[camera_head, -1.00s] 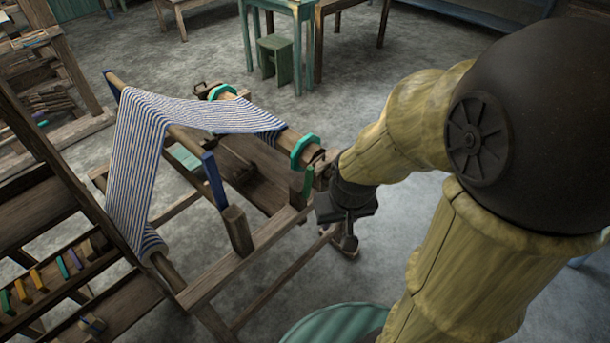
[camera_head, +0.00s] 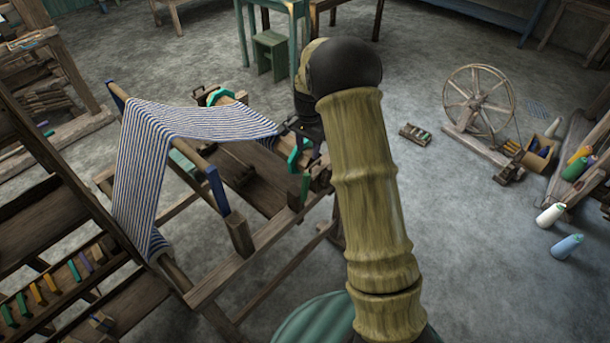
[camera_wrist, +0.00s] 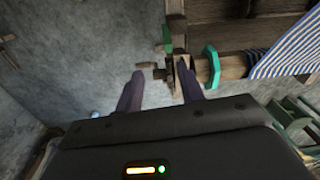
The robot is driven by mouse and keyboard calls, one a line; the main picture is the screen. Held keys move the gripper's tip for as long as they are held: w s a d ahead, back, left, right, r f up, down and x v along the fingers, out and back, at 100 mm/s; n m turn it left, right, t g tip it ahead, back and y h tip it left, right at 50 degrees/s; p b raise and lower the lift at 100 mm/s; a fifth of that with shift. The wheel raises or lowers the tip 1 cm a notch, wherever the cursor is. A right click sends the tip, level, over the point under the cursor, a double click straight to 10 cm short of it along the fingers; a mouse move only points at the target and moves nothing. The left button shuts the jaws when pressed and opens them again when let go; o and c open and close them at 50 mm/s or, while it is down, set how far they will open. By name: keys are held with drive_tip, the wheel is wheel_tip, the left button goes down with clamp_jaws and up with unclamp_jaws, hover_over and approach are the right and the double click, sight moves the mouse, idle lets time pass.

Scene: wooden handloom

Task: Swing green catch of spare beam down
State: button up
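The beam (camera_head: 240,97) with green octagonal flanges lies across the loom, with striped cloth over it. Its near green flange (camera_head: 297,152) also shows in the wrist view (camera_wrist: 212,66). A small green catch (camera_head: 305,187) stands roughly upright at the beam's near end, by the frame post; a green piece that looks like it shows in the wrist view (camera_wrist: 167,38). My gripper (camera_wrist: 157,77) is open and empty, its two dark fingers apart. The right finger is close to the wooden beam-end bracket (camera_wrist: 183,72). In the head view my arm hides most of the gripper.
The striped cloth (camera_head: 150,160) drapes over the loom's left side. A wooden side rail (camera_head: 245,262) runs below the beam. A spinning wheel (camera_head: 478,103) and a small tray of bobbins (camera_head: 415,134) stand to the right on open floor. A green stool (camera_head: 271,57) stands behind.

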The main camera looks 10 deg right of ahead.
sight(305, 182)
drive_tip(key=shift+w+a+f+m, duration=0.1)
drive_tip(key=shift+w+f+m, duration=0.2)
drive_tip(key=shift+w, duration=0.3)
drive_tip(key=shift+w+a+f+m, duration=0.1)
drive_tip(key=shift+w+f+m, duration=0.2)
drive_tip(key=shift+w, duration=0.25)
drive_tip(key=shift+d, duration=0.1)
wheel_tip(305, 182, down, 17)
drive_tip(key=p, duration=0.6)
drive_tip(key=shift+f, duration=0.15)
clamp_jaws()
